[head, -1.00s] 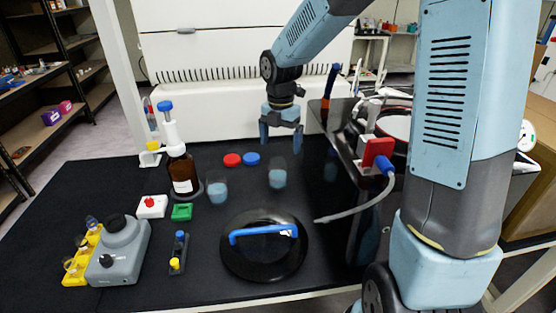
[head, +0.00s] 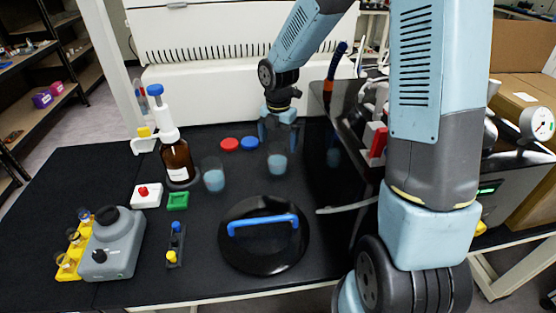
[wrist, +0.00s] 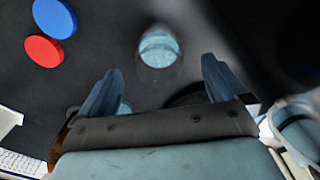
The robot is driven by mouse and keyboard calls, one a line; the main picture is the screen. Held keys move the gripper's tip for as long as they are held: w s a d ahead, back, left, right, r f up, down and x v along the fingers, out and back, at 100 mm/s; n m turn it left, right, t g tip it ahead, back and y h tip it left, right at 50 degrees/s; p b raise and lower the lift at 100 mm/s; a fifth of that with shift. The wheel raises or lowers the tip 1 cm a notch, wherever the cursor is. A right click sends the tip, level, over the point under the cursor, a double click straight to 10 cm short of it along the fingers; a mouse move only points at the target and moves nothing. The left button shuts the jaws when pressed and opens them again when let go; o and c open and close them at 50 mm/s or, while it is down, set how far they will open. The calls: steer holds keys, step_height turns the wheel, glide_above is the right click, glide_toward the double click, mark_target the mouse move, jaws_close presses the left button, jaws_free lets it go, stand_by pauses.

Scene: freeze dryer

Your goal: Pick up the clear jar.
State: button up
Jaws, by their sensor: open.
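A clear jar (head: 277,165) with pale blue contents stands upright on the black bench, below my gripper (head: 279,142). A second, similar clear jar (head: 214,179) stands to its left, beside the brown bottle. My gripper is open and empty, pointing down, with its fingertips close to the rim of the right-hand jar. In the wrist view, one clear jar (wrist: 160,48) lies ahead of the gap between my gripper's fingers (wrist: 162,68), not between them. I cannot tell the exact height gap.
Red (head: 229,144) and blue (head: 250,143) caps lie behind the jars. A round black lid with a blue handle (head: 263,222) lies in front. A brown dispenser bottle (head: 177,162) stands left. The freeze dryer's side panel (head: 338,130) stands close on the right.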

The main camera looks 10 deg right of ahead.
mark_target(277, 146)
steer(key=shift+a+f, duration=0.15)
steer(key=shift+f, duration=2.5)
steer(key=shift+c, duration=0.5)
steer(key=c, duration=1.2)
